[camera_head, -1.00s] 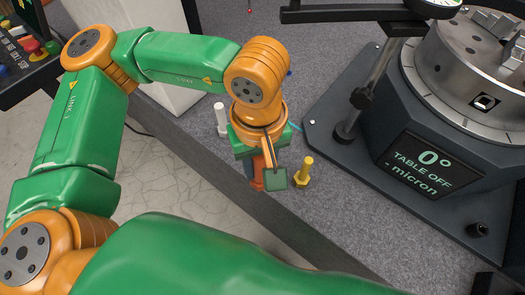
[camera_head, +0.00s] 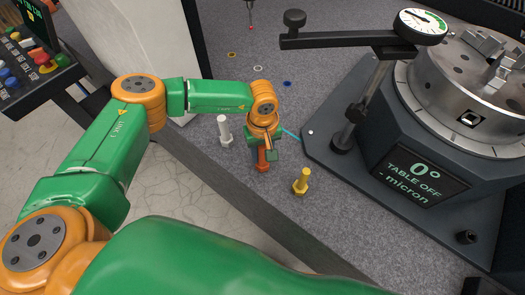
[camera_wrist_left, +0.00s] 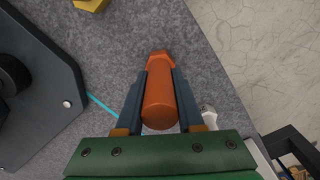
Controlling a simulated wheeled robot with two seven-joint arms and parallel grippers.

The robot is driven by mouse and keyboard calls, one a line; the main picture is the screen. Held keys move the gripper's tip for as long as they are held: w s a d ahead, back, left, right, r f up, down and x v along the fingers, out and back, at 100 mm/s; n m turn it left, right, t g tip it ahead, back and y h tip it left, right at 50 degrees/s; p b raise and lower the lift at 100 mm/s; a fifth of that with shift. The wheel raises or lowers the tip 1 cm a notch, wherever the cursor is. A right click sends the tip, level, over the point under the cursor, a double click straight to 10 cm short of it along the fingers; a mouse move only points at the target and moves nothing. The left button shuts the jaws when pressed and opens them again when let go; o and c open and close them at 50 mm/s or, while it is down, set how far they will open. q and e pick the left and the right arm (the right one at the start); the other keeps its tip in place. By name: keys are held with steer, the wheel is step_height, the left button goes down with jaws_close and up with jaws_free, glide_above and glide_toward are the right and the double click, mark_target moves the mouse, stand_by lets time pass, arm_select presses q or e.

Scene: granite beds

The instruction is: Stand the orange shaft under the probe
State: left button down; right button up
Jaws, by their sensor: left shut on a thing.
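The orange shaft (camera_head: 263,157) has a wider, hex-like base and stands roughly upright below my left gripper (camera_head: 267,142). In the left wrist view, the two fingers of this gripper (camera_wrist_left: 159,95) are shut on both sides of the orange shaft (camera_wrist_left: 158,104), with its base at the far end. I cannot tell whether the base touches the granite. The probe (camera_head: 250,14), a thin stem with a red ball tip, hangs at the top edge of the head view, farther back than the shaft. My right gripper is not in view.
A white shaft (camera_head: 224,130) and a yellow shaft (camera_head: 302,180) stand on the granite bed (camera_head: 245,105) either side of the orange one. Flat coloured rings, including a blue one (camera_head: 287,83), lie behind. A dial-gauge stand (camera_head: 362,105) and rotary table (camera_head: 440,150) are at right.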

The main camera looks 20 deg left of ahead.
arm_select(q)
steer(key=shift+f, duration=0.15)
steer(key=c, duration=0.5)
jaws_free()
steer(key=shift+s, duration=0.1)
steer(key=shift+r, duration=0.5)
step_height(320, 180, up, 12)
steer(key=shift+f+b, duration=0.25)
steer(key=shift+b, duration=0.6)
